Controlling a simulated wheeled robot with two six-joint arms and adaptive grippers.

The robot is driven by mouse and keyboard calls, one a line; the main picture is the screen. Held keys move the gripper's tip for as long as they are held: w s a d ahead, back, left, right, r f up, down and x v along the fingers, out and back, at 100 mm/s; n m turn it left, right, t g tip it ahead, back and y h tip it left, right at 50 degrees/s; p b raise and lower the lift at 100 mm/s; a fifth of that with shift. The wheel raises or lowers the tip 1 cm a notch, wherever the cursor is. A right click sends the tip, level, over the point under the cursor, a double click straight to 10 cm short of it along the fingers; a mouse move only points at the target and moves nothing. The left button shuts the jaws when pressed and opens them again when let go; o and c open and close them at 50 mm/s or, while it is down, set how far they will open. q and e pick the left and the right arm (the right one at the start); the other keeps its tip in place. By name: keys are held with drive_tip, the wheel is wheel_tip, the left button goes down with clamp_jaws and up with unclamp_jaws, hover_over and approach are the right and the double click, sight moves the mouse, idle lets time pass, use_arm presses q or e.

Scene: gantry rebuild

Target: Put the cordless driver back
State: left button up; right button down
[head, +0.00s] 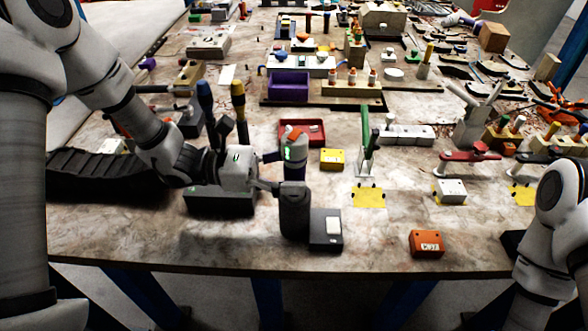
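The cordless driver (295,151) stands about upright in the middle of the head view. It has a grey body, an orange part on top, a green light and a purple band. A dark round holder (294,213) is directly below it. I cannot tell whether the driver's lower end sits inside this holder or just above it. My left gripper (276,172) reaches in from the left. Its fingers are partly closed, one on the far side and one on the near side, and appear shut on the driver.
A dark box with a white label (326,231) stands beside the holder. A red tray (314,131), a yellow box (332,159) and an orange box (426,243) are nearby. A dark base (219,203) lies below my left wrist. The table's front centre is mostly clear.

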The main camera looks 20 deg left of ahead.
use_arm(q)
drive_tip(key=v, duration=1.2)
drive_tip(key=shift+s, duration=0.1)
idle(0.5)
